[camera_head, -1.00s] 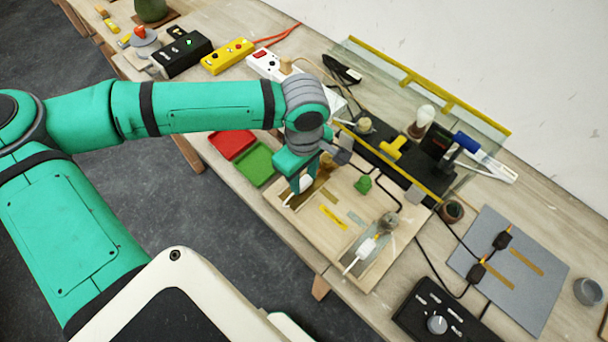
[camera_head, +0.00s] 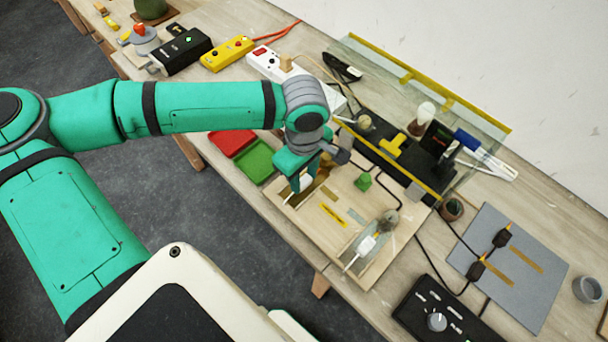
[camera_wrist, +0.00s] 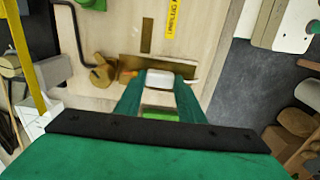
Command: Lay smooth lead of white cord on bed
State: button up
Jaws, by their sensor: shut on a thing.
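My gripper (camera_head: 297,190) is low over the left part of a pale wooden board. In the wrist view its green fingers (camera_wrist: 160,88) are shut on a small white block (camera_wrist: 160,79), which appears to be part of the white cord. A thin light lead (camera_wrist: 188,82) shows just right of the block. A flat brass-coloured strip (camera_wrist: 182,68), perhaps the bed, lies just beyond the fingertips. I cannot tell whether the lead touches it. A brass fitting (camera_wrist: 101,71) stands at the strip's left end. In the head view my gripper partly hides this area.
The wooden board (camera_head: 296,217) also carries a second white piece (camera_head: 367,245) in a glassy recess and a green block (camera_head: 363,181). Red (camera_head: 232,143) and green (camera_head: 254,161) trays lie to the left. A clear screen with yellow edges (camera_head: 430,84) stands behind.

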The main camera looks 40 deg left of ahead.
jog(key=shift+f, duration=0.2)
dwell(0.3)
jog(key=o, duration=1.1)
notch_tip(320, 180, up, 11)
jog(key=shift+d+f, duration=0.1)
